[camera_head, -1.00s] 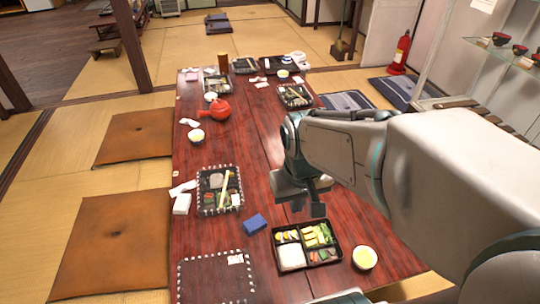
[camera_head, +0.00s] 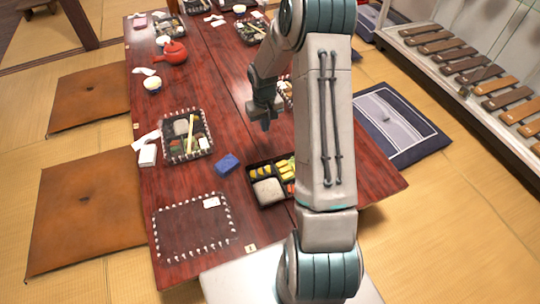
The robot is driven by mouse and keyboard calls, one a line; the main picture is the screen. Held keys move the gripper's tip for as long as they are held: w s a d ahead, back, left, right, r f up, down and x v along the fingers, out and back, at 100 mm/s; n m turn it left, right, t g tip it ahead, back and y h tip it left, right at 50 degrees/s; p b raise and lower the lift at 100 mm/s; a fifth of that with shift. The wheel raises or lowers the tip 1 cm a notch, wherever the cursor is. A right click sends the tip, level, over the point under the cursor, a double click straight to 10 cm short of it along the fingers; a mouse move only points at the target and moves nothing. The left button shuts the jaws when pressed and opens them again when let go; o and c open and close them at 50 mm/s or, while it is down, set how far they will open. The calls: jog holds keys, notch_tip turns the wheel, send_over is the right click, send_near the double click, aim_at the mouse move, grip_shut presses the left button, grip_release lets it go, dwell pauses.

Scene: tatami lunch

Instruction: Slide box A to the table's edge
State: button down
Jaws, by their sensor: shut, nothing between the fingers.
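An open bento box (camera_head: 267,192) with rice and yellow and green food stands on the red-brown table (camera_head: 200,95), near its right side. My arm hides its right part. No letter shows on it, so I cannot tell if it is box A. A second bento box (camera_head: 187,137) sits on a dotted dark mat to its left. My gripper (camera_head: 264,122) points down above the table, beyond the first box and apart from it. It is shut and empty.
An empty dotted mat (camera_head: 190,230) lies at the near left, with a small tag (camera_head: 250,247) by the front edge. A red teapot (camera_head: 174,52) stands farther back.

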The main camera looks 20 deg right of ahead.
aim_at(266, 152)
jog(key=f+b, duration=0.1)
jog(key=f, duration=0.3)
jog(key=f+b, duration=0.2)
jog(key=f, duration=0.3)
jog(key=f+b, duration=0.1)
jog(key=f, duration=0.3)
jog(key=shift+w+d+f+b, duration=0.15)
jog(key=shift+w+d+b, duration=0.05)
jog(key=shift+w+b, duration=0.15)
jog(key=s, duration=0.3)
jog(key=shift+r+b, duration=0.3)
jog(key=shift+r, duration=0.1)
jog(key=shift+s, duration=0.5)
